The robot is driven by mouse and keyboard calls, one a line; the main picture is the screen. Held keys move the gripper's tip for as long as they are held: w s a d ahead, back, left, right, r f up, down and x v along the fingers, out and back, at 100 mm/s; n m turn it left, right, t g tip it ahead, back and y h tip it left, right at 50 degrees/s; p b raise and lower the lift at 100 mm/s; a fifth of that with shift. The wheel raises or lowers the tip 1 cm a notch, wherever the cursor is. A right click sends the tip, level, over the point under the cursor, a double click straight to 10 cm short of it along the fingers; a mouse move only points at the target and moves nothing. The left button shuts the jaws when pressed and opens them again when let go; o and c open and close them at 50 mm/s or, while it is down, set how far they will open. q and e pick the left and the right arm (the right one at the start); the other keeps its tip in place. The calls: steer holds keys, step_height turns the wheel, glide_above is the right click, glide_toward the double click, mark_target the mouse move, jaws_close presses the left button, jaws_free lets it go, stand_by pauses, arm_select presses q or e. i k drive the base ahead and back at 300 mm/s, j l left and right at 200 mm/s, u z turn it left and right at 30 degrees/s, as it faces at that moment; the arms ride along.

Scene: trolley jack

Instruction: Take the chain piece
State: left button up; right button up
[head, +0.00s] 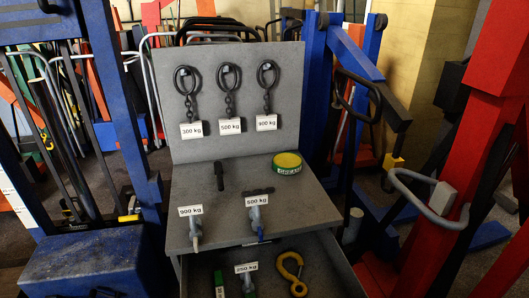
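Three dark chain pieces hang side by side on the upright grey panel (290,138), each with a ring at the top and a white tag below. The left chain piece (188,100) has a tag reading 300 kg. The middle chain piece (229,100) has a tag reading 500 kg. The right chain piece (267,97) has a tag whose first digit is hard to read. A short dark item (258,191), too small to identify surely, lies on the grey shelf (215,205). I see neither of my grippers in the head view.
A green and yellow grease tin (287,168) and a dark upright piece (220,175) are on the shelf. An open drawer (328,275) below holds a yellow hook (292,273). Blue and red frames (440,195) flank the stand closely.

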mark_target(267, 190)
steer(key=i+j, duration=0.15)
steer(key=i, duration=0.35)
steer(key=i+j, duration=0.15)
steer(key=i, duration=0.3)
steer(key=j+z, duration=0.1)
steer(key=z, duration=0.3)
steer(key=k+j+z, duration=0.1)
steer(key=z, duration=0.3)
steer(key=k+j+z, duration=0.1)
steer(key=z, duration=0.25)
